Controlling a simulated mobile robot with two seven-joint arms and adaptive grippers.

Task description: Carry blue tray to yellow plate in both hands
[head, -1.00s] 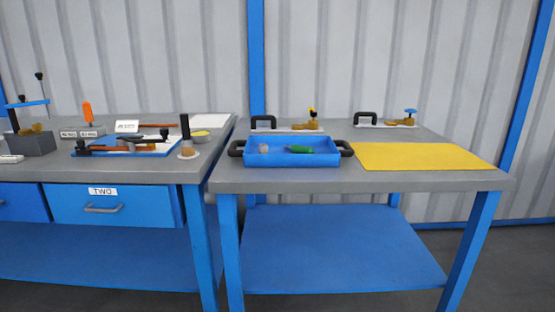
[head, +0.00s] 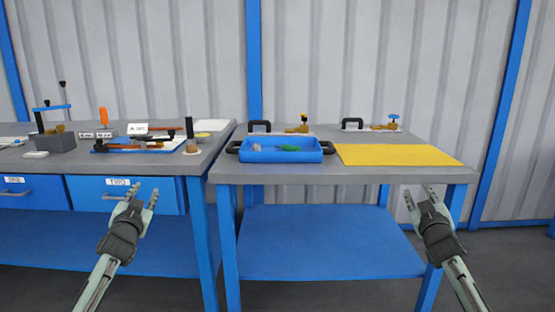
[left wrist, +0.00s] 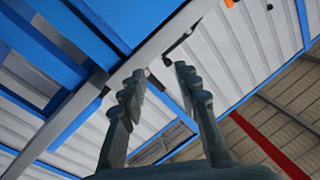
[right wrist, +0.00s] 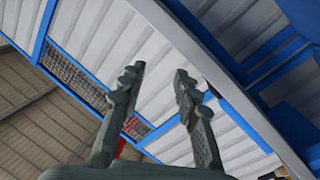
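The blue tray (head: 281,156) sits on the left part of the right-hand table, with a black handle at each end. The yellow plate (head: 400,155) lies flat on the same table, just right of the tray. My left gripper (head: 144,190) is open and empty, in front of the left bench and left of the tray. My right gripper (head: 421,192) is open and empty, in front of the table's right part. The wrist views also show both the left (left wrist: 157,78) and right (right wrist: 160,72) fingers apart.
The left bench (head: 60,160) carries tools, labels and a blue mat. A narrow gap separates bench and table.

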